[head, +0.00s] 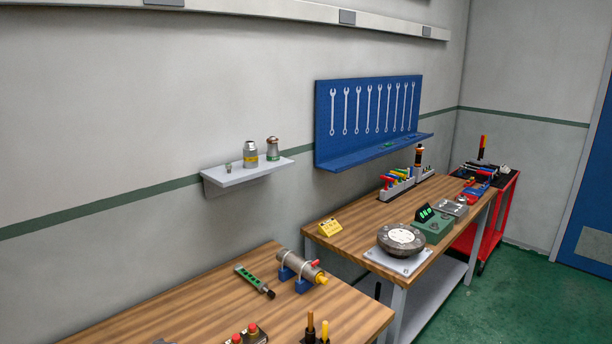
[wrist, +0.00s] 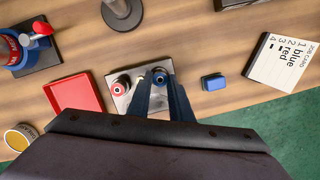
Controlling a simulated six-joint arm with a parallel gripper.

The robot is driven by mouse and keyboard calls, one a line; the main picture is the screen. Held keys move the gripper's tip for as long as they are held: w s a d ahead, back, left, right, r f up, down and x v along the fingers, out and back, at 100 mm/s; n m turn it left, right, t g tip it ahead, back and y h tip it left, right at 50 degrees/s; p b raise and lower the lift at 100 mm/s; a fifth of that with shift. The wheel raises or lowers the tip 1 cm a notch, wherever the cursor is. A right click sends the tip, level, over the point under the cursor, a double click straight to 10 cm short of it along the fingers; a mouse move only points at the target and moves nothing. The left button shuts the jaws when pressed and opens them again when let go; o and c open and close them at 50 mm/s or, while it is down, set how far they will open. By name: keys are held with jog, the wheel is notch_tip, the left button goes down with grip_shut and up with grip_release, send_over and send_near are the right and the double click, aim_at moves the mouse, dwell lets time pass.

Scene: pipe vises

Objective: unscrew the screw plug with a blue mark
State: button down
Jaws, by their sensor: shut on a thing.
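In the wrist view a metal plate (wrist: 124,99) lies on the wooden bench. It carries a screw plug with a red mark (wrist: 118,90) and, to its right, a screw plug with a blue mark (wrist: 160,75). My gripper (wrist: 161,86) has its two dark blue fingers on either side of the blue-marked plug and is shut on it. The fingers hide part of the plug and the plate. Whether the plug is still in its thread cannot be told. My gripper does not show in the head view.
In the wrist view, a red tray (wrist: 73,95) lies left of the plate and a blue block (wrist: 213,82) right of it. Farther right is a job card (wrist: 281,62) reading blue, red. A vise (wrist: 30,50), a round post (wrist: 122,12) and a yellow-topped can (wrist: 20,138) stand around.

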jog(key=shift+r+p, duration=0.4)
jog(key=shift+r, duration=0.2)
jog(key=shift+w+p+v, duration=0.15)
jog(key=shift+p+v, duration=0.4)
jog(key=shift+v, duration=0.15)
jog(key=shift+w+p+v, duration=0.1)
jog(key=shift+p+v, duration=0.4)
jog(key=shift+v, duration=0.2)
jog(key=shift+a, duration=0.15)
